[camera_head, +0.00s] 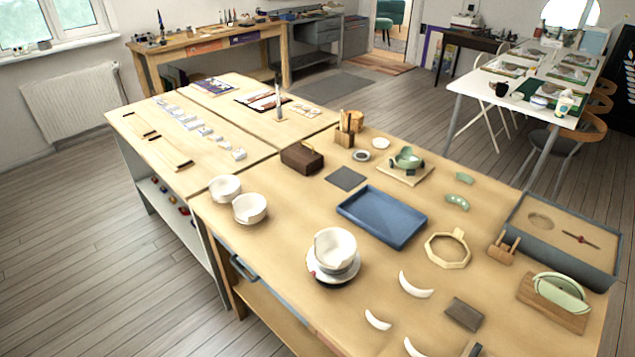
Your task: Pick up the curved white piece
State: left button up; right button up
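Several curved white pieces lie flat and apart on the front part of the wooden table (270,290). One curved white piece (416,286) lies right of the stacked white bowls. A second curved white piece (377,320) lies nearer the front edge. A third curved white piece (412,348) is partly cut off by the bottom of the picture. I cannot tell from the view which one the task names. Neither of my grippers can be made out.
Stacked white bowls (335,249) stand left of the pieces, a blue tray (382,216) behind them. A dark grey block (464,313), a wooden ring frame (447,251), a wooden stand with a green plate (560,291) and a sand tray (563,237) are to the right.

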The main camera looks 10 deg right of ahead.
aim_at(415, 292)
jog(key=z, duration=1)
